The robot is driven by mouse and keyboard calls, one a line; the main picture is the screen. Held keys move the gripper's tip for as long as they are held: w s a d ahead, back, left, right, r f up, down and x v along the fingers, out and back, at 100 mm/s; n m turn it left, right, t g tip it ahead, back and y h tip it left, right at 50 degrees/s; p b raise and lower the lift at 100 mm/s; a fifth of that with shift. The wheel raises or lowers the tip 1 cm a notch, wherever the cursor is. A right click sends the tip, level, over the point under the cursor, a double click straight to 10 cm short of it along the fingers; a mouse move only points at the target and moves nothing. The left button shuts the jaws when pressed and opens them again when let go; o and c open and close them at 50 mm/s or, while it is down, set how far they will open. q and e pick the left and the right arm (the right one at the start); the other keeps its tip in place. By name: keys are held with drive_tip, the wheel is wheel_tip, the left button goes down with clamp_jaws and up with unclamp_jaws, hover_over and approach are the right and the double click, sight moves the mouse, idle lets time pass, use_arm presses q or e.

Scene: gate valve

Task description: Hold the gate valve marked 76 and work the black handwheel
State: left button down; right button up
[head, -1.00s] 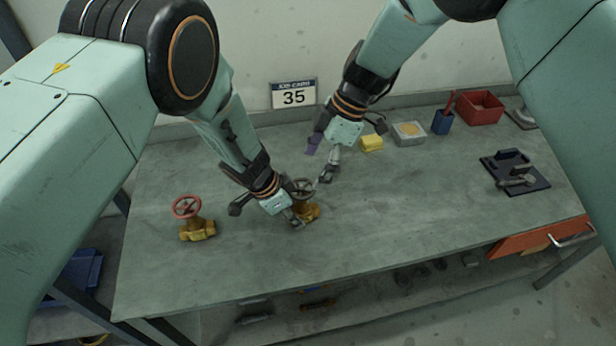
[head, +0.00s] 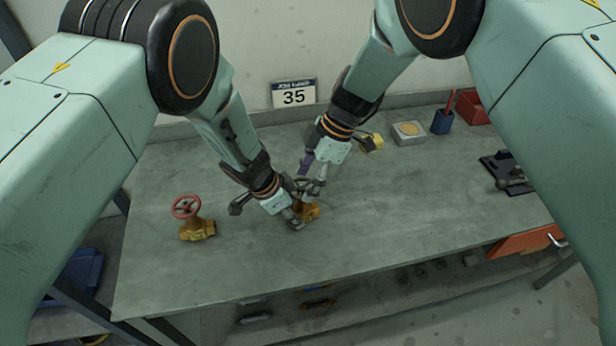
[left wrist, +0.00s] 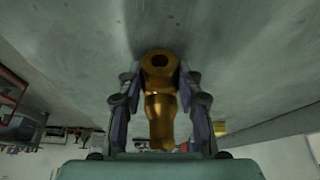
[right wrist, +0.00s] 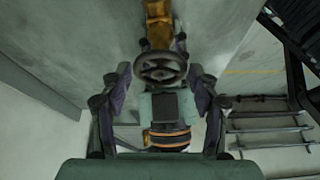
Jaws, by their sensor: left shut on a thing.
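A brass gate valve (head: 311,212) with a dark handwheel (head: 301,184) stands near the middle of the bench; no number is legible on it. My left gripper (head: 294,219) is shut on its body. In the left wrist view the brass body (left wrist: 160,100) sits between the two fingers. My right gripper (head: 312,180) is over the handwheel from behind and partly hides it. In the right wrist view the black handwheel (right wrist: 161,67) lies ahead, between the spread fingers (right wrist: 155,85), with a gap visible on both sides.
A second brass valve (head: 197,230) with a red handwheel stands at the left. A card reading 35 (head: 294,95) is at the back wall. The front bench is clear.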

drive_tip(key=c, duration=0.6)
drive_tip(key=shift+s+m+t, duration=0.2)
drive_tip(key=shift+m+t, duration=0.4)
drive_tip(key=shift+m, duration=0.9)
drive_tip(key=o, duration=1.2)
drive_tip(key=v, duration=1.2)
drive_tip(key=shift+a, duration=0.1)
